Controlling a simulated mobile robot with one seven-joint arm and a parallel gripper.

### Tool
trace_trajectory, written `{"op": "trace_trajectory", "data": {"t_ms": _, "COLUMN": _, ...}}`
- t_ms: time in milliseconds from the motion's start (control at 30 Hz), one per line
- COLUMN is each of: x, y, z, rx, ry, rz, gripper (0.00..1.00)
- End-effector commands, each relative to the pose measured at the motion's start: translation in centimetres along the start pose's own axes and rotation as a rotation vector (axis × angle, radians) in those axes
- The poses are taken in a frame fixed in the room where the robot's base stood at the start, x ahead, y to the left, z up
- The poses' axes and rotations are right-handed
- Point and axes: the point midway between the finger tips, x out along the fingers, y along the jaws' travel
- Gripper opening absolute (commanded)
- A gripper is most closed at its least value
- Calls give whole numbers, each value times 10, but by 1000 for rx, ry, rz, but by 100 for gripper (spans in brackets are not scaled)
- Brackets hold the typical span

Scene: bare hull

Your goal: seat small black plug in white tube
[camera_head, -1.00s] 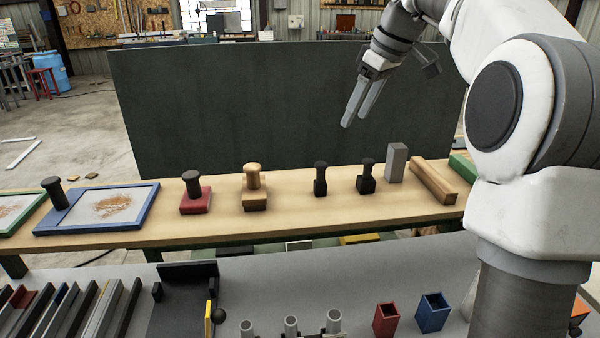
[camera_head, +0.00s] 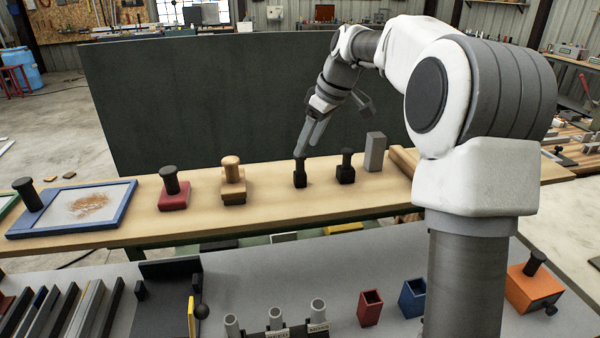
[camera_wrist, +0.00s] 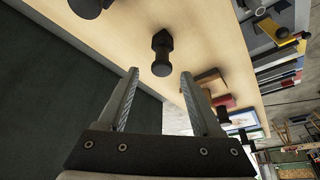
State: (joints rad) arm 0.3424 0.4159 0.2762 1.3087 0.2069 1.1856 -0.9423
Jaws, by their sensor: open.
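Two black plugs with knobbed tops stand upright on the wooden shelf: a left one (camera_head: 300,178) and a right one (camera_head: 346,170). They look close in size. My gripper (camera_head: 305,148) is open and empty, pointing down just above the left plug. In the wrist view, that plug (camera_wrist: 162,55) lies ahead of the gap between my fingertips (camera_wrist: 160,73), apart from them; the other (camera_wrist: 88,6) is cut off at the top edge. Several pale tubes, a left (camera_head: 232,326), a middle (camera_head: 275,320) and a right one (camera_head: 318,314), stand upright on the front bench, partly cut off; their label text is unreadable.
A grey block (camera_head: 375,152) stands right of the plugs. A tan knobbed block (camera_head: 233,185), a red one (camera_head: 173,192) and a blue-framed tray (camera_head: 128,210) lie left. A dark panel (camera_head: 200,110) rises behind the shelf. Red (camera_head: 370,310) and blue (camera_head: 412,300) square holders stand right of the tubes.

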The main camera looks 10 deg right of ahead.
Motion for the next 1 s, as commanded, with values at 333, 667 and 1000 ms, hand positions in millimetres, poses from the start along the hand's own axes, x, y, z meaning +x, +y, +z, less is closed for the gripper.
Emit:
{"op": "trace_trajectory", "data": {"t_ms": 333, "x": 43, "y": -3, "z": -3, "rx": 0, "ry": -2, "rz": -3, "gripper": 66}}
{"op": "trace_trajectory", "data": {"t_ms": 667, "x": 53, "y": -3, "z": -3, "rx": 0, "ry": -1, "rz": 0, "gripper": 66}}
{"op": "trace_trajectory", "data": {"t_ms": 1000, "x": 52, "y": -3, "z": -3, "rx": 0, "ry": 0, "rz": 0, "gripper": 9}}
